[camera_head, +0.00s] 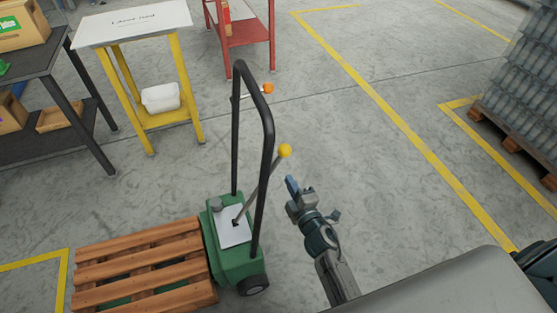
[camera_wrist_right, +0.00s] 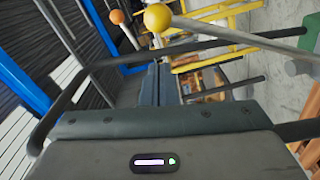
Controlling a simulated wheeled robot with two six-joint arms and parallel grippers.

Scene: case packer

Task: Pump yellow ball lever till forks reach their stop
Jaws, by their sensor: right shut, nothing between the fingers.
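The yellow ball (camera_head: 285,151) tops a thin grey lever (camera_head: 262,185) that rises, tilted to the right, from the green pallet truck (camera_head: 236,262). My right gripper (camera_head: 291,185) is shut and empty, just below and right of the ball in the head view, apart from it. In the right wrist view the yellow ball (camera_wrist_right: 158,18) is beyond the shut fingertips (camera_wrist_right: 158,70), near the top. An orange ball (camera_head: 268,88) on another lever shows behind the black handle (camera_head: 237,120). The forks are mostly hidden under the wooden pallet (camera_head: 145,262). My left gripper is not in view.
The black handle frame stands close to the lever and my right gripper. A yellow-legged table (camera_head: 135,22) with a white bin (camera_head: 160,97), a dark shelf (camera_head: 40,65) and a red stand (camera_head: 245,32) are behind.

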